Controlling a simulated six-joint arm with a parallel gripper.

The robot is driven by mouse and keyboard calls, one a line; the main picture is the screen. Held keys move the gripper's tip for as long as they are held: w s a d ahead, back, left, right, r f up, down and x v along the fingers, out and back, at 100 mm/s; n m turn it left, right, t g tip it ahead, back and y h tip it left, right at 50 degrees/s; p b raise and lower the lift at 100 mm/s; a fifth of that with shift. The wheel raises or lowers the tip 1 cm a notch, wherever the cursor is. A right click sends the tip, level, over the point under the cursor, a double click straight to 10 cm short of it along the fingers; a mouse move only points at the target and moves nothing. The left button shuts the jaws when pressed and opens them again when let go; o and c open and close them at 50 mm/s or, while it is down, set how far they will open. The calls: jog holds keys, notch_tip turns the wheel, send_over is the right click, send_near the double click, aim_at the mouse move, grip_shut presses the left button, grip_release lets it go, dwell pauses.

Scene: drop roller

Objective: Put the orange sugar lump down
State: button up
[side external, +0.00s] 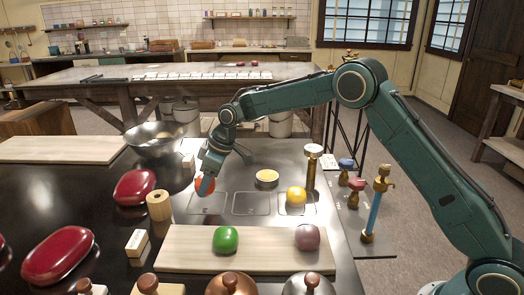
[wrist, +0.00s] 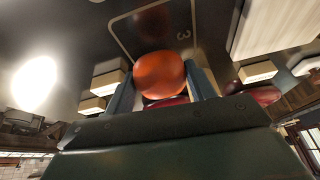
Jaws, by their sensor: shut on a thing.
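The orange sugar lump (wrist: 160,74) is round and sits between the two fingers of my gripper (wrist: 163,88) in the wrist view. In the side view my gripper (side external: 206,187) points down and partly hides the orange lump (side external: 203,183). The lump is at the far edge of the left outlined square (side external: 208,207) on the dark tabletop; I cannot tell whether it touches the surface. In the wrist view an outlined square with a number (wrist: 184,35) lies beyond the lump.
A yellow lump (side external: 296,195) sits in the right outlined square; the middle square (side external: 251,205) is empty. A pale board (side external: 185,259) holds a green lump (side external: 225,239) and a purple lump (side external: 307,236). A tan roll (side external: 159,206), red dish (side external: 134,187) and metal bowl (side external: 155,140) stand left.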

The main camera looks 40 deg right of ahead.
aim_at(209, 190)
jog(key=shift+f, duration=1.75)
jog(key=shift+f, duration=0.15)
jog(key=o, duration=1)
jog(key=shift+v, duration=6.15)
